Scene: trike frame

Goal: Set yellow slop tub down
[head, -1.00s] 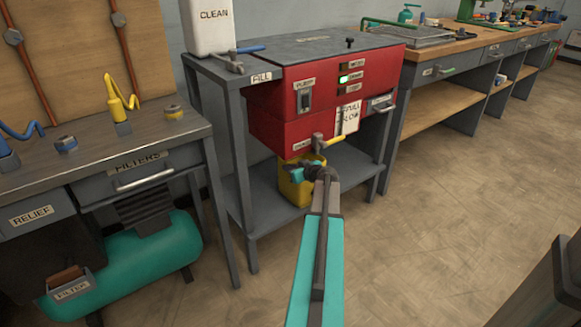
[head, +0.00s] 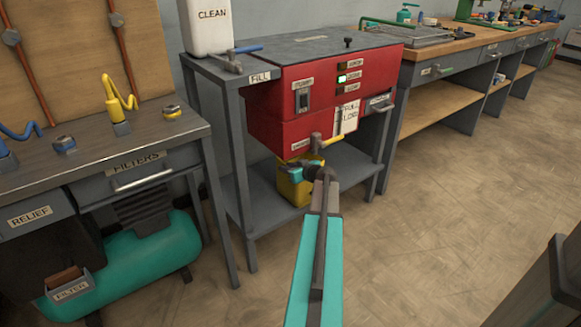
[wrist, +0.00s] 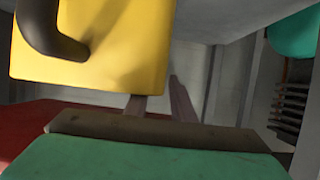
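The yellow slop tub (head: 293,189) is in the head view, at the lower shelf under the red machine. My gripper (head: 308,171) is at the tub's upper right part and partly covers it. In the wrist view the tub (wrist: 130,50) fills the upper left, close to the camera, with a dark curved handle (wrist: 48,30) on its face. The green body of my gripper with its brown edge (wrist: 150,132) spans the bottom. I cannot see the fingers' grip, nor tell whether the tub's base touches the shelf.
The red machine (head: 270,115) with a drain valve (head: 313,143) is right above the tub. The grey lower shelf (head: 262,205) has bare room left of the tub. A teal tank (head: 125,270) lies under the left bench.

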